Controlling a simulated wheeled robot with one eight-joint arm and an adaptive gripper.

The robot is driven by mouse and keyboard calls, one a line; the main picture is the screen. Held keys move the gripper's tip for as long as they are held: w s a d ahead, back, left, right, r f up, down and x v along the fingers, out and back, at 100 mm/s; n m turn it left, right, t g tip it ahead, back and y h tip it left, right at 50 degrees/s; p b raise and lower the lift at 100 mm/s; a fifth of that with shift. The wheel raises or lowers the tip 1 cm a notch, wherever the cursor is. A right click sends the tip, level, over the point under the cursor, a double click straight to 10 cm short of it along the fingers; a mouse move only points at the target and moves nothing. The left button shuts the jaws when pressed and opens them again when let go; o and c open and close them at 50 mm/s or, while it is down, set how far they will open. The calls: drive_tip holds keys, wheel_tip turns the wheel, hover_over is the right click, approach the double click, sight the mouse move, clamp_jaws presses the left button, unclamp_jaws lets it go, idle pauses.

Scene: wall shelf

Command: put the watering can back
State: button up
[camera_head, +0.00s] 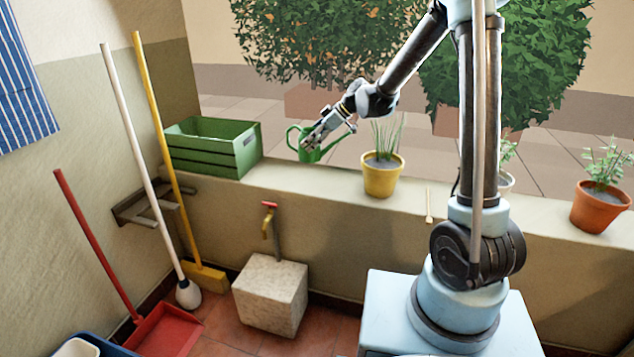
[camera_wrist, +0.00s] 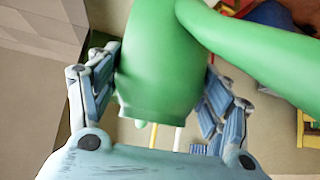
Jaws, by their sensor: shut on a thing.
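The green watering can (camera_head: 311,156) is at the ledge's back edge, just right of the green crate, in the head view. Its loop points left and a thin part points right. My gripper (camera_head: 314,139) is shut on the can from above right. In the wrist view the can (camera_wrist: 158,65) fills the upper middle, between the two fingers of my gripper (camera_wrist: 160,92), with a long green part running to the right. I cannot tell whether the can's base touches the ledge or hangs just above it.
A green slatted crate (camera_head: 205,158) stands on the ledge (camera_head: 300,180) at the left. A yellow pot with a grassy plant (camera_head: 382,178) stands right of the can. A terracotta pot (camera_head: 598,207) is far right. Brooms lean at the left wall, over a wall bracket (camera_head: 140,208).

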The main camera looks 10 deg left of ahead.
drive_tip(key=shift+w+d+f, duration=0.1)
drive_tip(key=shift+w+d, duration=0.1)
drive_tip(key=shift+d, duration=0.1)
drive_tip(key=shift+f, duration=4.9)
drive_tip(key=shift+f, duration=0.1)
drive_tip(key=o, duration=1.6)
drive_tip(key=v, duration=0.7)
drive_tip(key=shift+d+r, duration=0.25)
drive_tip(key=shift+r, duration=0.05)
